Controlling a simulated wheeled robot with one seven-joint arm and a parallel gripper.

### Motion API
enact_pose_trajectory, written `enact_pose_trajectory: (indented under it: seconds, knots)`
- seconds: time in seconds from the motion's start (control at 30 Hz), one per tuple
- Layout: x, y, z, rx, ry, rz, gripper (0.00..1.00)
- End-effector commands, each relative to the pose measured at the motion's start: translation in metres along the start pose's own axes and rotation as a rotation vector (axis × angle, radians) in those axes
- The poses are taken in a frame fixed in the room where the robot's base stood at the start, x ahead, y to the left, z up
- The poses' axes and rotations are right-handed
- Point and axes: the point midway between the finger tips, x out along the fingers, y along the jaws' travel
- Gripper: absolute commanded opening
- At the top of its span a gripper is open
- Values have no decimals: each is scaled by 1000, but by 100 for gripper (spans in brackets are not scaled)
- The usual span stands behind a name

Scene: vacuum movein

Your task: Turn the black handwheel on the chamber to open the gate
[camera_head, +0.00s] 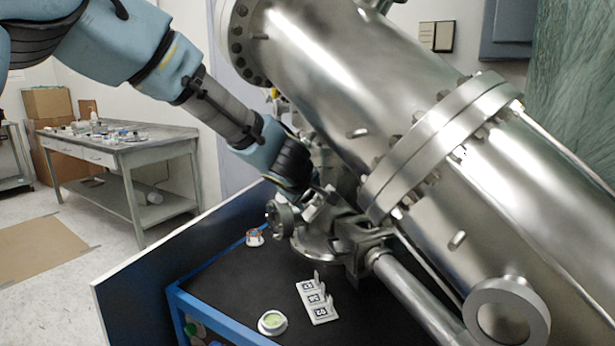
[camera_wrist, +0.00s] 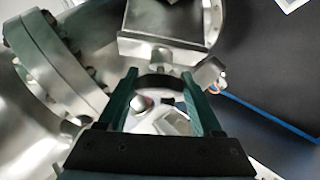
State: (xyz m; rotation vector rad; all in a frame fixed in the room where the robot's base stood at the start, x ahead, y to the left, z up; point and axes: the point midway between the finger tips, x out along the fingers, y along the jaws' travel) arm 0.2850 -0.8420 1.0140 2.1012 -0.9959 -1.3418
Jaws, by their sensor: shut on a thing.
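The chamber (camera_head: 330,80) is a large shiny metal cylinder running diagonally through the head view, with a bolted flange (camera_head: 440,145). The wrist view shows the flange at the left (camera_wrist: 55,60). My gripper (camera_wrist: 160,78) has its two dark green fingers on either side of a dark curved rim, which looks like part of the black handwheel (camera_wrist: 160,83). The gripper is shut on it. Most of the wheel is hidden. In the head view my gripper (camera_head: 318,205) reaches down beside the chamber at the metal valve parts, and the black wheel cannot be made out there.
Below is a black-topped cart (camera_head: 225,290) with a blue frame. On it are a white marker block (camera_head: 316,300), a round dish with green contents (camera_head: 272,322) and a small white-and-orange item (camera_head: 254,238). A metal table (camera_head: 120,145) stands at the back left.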

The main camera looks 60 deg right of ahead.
Motion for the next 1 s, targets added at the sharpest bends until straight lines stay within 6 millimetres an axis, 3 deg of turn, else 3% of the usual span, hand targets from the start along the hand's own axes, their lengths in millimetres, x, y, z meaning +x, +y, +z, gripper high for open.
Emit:
enact_pose_trajectory:
  seconds: [0.67, 0.7, 0.93, 1.0]
  knots:
    - [1, -1, 0, -29, 0, -29, 11]
    - [1, -1, 0, -29, 0, -29, 68]
    - [1, 0, 0, -28, 0, -28, 94]
    - [0, 0, 0, -28, 0, -28, 96]
